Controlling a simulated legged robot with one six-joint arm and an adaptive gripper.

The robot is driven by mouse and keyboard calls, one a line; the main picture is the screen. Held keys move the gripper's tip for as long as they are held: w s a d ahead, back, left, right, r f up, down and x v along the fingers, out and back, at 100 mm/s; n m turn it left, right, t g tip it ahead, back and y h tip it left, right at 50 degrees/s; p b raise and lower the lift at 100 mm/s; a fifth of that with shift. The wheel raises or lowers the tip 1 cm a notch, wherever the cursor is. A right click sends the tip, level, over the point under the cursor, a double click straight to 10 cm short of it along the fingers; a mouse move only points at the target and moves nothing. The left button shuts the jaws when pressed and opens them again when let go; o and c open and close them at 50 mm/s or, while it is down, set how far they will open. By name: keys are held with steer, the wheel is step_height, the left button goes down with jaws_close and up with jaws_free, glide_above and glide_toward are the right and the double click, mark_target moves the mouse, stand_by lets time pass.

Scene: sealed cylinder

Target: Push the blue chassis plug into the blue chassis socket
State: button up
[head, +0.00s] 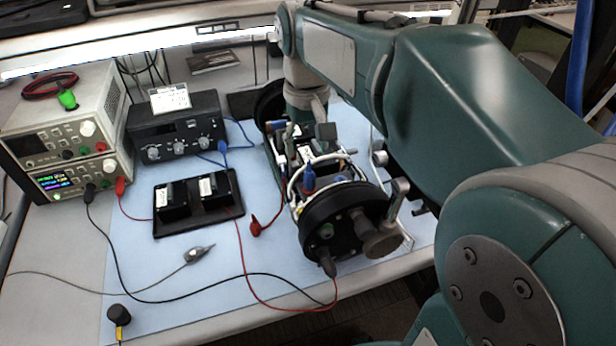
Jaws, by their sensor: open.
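The chassis is an open frame with wiring between black round end plates (345,215), lying on the blue mat. A blue plug (309,176) stands upright among white cables on top of the chassis, near its front end. I cannot tell whether it is seated, and I cannot make out the blue socket. Another blue connector (275,125) shows at the far left of the frame. My gripper (312,138) points down over the middle of the chassis, behind the upright blue plug. It is open, with its fingers hard to separate from the dark parts around them.
Left stand stacked power supplies (65,140), a dark instrument box (178,130) with blue leads, and a black tray (198,203) with two black blocks. Red and black leads cross the blue mat (150,275). A yellow-and-black piece (119,316) stands near the front edge.

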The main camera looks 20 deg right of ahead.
mark_target(310, 172)
steer(key=f, duration=0.7)
steer(key=shift+d, duration=0.25)
steer(key=shift+a+f, duration=0.1)
steer(key=shift+f, duration=0.8)
jaws_close()
steer(key=shift+r, duration=3.05)
